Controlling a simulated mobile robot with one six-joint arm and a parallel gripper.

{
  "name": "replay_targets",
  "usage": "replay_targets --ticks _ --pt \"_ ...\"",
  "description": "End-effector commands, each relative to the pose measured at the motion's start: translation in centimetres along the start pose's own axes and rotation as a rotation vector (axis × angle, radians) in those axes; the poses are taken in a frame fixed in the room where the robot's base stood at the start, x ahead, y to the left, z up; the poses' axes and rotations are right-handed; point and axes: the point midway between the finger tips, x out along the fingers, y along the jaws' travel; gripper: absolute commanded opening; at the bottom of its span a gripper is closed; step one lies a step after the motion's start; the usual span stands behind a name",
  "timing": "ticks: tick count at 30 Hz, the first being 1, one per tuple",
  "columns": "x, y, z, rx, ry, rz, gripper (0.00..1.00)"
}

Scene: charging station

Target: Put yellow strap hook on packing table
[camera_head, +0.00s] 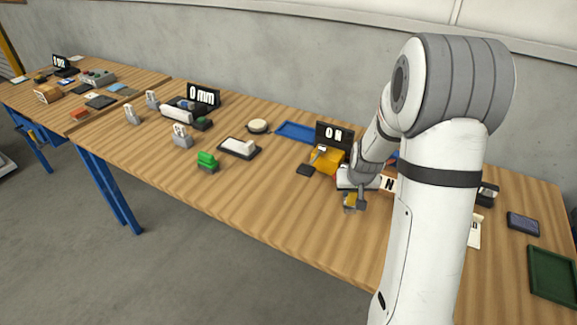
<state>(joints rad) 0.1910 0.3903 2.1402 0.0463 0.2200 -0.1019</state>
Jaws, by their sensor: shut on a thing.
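My gripper (355,203) is low over the long wooden table (270,215), right of the middle of the picture. It is shut on a small yellow and grey piece, which looks like the yellow strap hook (349,201). The hook is partly covered by the fingers. I cannot tell whether it touches the table top. A larger yellow device (326,158) stands just behind and to the left of my gripper, by a black "0 N" display (334,135). My arm hides part of the table to the right.
A second wooden table (140,77) adjoins at the far left. A green tray (553,273) is at the right. The front table strip is clear.

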Motion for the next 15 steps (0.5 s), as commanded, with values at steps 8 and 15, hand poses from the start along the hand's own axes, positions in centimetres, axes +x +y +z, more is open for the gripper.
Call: replay_targets --ticks 8,15 --pt "-3.0 6.5 -2.7 0.07 0.005 0.017 0.0" --pt "-1.4 6.5 -1.9 0.07 -0.004 0.015 0.0"
